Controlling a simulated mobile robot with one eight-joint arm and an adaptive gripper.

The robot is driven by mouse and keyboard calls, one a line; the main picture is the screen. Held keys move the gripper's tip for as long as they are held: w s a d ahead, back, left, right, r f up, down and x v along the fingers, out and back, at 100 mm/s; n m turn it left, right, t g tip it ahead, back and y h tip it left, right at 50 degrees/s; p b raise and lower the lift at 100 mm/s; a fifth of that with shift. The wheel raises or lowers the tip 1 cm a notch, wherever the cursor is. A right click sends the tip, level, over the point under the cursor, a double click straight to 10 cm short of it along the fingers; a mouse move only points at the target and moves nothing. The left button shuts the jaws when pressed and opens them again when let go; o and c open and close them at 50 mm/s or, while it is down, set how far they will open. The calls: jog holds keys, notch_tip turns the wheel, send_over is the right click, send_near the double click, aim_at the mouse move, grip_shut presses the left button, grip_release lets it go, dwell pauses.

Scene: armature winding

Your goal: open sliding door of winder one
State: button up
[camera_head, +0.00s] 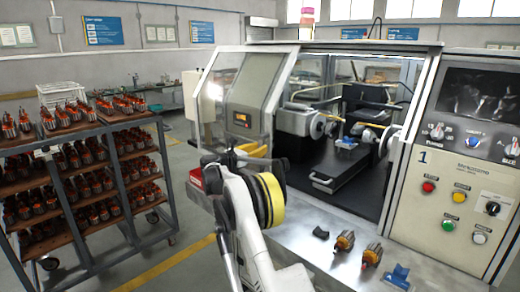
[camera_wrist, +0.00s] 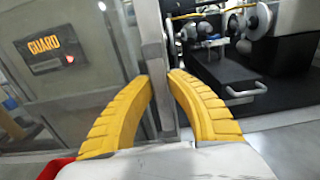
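The sliding door (camera_head: 252,82) of winder one is a framed clear panel at the left of the machine front. It stands to the left, and the work chamber beside it is uncovered. A dark GUARD label (camera_wrist: 50,48) shows on its panel in the wrist view. My gripper (camera_wrist: 159,74) has its two yellow fingers close on either side of the door's grey upright bar (camera_wrist: 152,40), seemingly gripping it. In the head view my wrist hides the fingertips and the lower door edge. The winder's control panel (camera_head: 455,205), marked 1, is at the right.
A rack (camera_head: 104,205) full of armatures stands at the left. Two armatures (camera_head: 344,241) and a blue fixture (camera_head: 398,277) lie on the machine's front ledge. A black tray with a handle (camera_head: 322,181) is in the chamber.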

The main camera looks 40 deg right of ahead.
jog(key=o, duration=0.3)
jog(key=shift+s+a, duration=0.15)
jog(key=shift+a, duration=1.85)
jog(key=shift+s+a, duration=0.2)
jog(key=shift+a, duration=1.75)
jog(key=shift+s+a, duration=0.15)
jog(key=shift+a, duration=1.85)
